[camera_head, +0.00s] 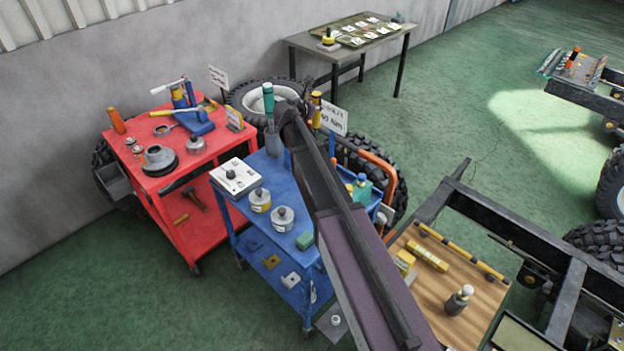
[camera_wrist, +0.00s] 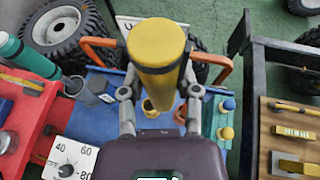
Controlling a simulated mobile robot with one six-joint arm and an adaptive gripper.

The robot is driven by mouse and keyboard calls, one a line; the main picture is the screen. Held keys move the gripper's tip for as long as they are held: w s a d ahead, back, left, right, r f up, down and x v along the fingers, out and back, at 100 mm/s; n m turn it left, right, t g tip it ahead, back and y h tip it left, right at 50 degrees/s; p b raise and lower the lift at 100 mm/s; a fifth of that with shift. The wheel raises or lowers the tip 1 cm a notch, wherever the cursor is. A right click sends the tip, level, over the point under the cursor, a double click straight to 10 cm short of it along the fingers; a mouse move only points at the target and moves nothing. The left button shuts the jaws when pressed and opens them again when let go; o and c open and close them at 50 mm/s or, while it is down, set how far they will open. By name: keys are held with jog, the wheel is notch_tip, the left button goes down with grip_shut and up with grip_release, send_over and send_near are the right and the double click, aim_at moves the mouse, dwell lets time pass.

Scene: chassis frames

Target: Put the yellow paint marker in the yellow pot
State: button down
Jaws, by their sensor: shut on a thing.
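The yellow paint marker (camera_wrist: 157,50) stands roughly upright between the fingers of my gripper (camera_wrist: 160,92) in the wrist view. My gripper is shut on it. In the head view the marker (camera_head: 316,108) shows beside the end of my arm, above the blue cart. The yellow pot (camera_wrist: 149,108) shows small on the blue cart below my gripper, partly covered by the marker and finger. The marker is above the pot and apart from it. The arm hides the yellow pot in the head view.
A teal marker (camera_head: 268,98) stands in a dark pot (camera_head: 273,142) on the blue cart (camera_head: 256,226). An orange-red pot (camera_wrist: 180,116) is right of the yellow one. A white dial box (camera_head: 236,178), tins, an orange handle (camera_wrist: 105,45) and a sign (camera_head: 333,118) are close by.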

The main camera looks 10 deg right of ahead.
jog(key=w+f+b, duration=0.3)
jog(key=f+b, duration=0.6)
jog(key=f, duration=0.1)
jog(key=w+f+b, duration=0.4)
jog(key=f+b, duration=0.6)
jog(key=shift+w+a+b, duration=0.15)
jog(key=shift+w+b, duration=0.05)
jog(key=shift+b, duration=0.1)
jog(key=shift+f, duration=0.1)
notch_tip(320, 180, down, 6)
jog(key=b, duration=0.6)
jog(key=shift+f+b, duration=1.95)
jog(key=shift+b, duration=0.05)
jog(key=shift+f, duration=0.1)
jog(key=shift+c, duration=1.7)
grip_release()
